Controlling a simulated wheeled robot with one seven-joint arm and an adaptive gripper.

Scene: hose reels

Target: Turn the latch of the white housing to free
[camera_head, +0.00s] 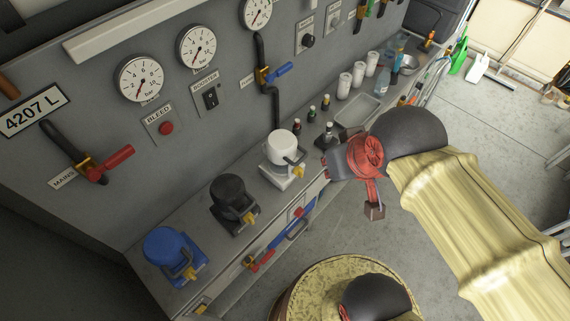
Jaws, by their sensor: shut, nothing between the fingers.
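The white housing (281,146) sits on the grey counter, the rightmost of three similar housings. A dark lever lies against its right side, and a yellow latch piece (298,171) shows at its front right corner. The latch's exact angle is too small to tell. My gripper (329,164) is at the end of my arm, right of the white housing and apart from it, near the counter's front edge. Its dark fingers are shut and empty, pointing left, partly hidden by the red wrist part.
A black housing (231,198) and a blue housing (170,253) stand to the left. Small bottles (311,114), a tray (357,111) and white cups (344,86) stand behind my gripper. A blue handle (297,228) sits on the counter front. Pipes and gauges line the panel.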

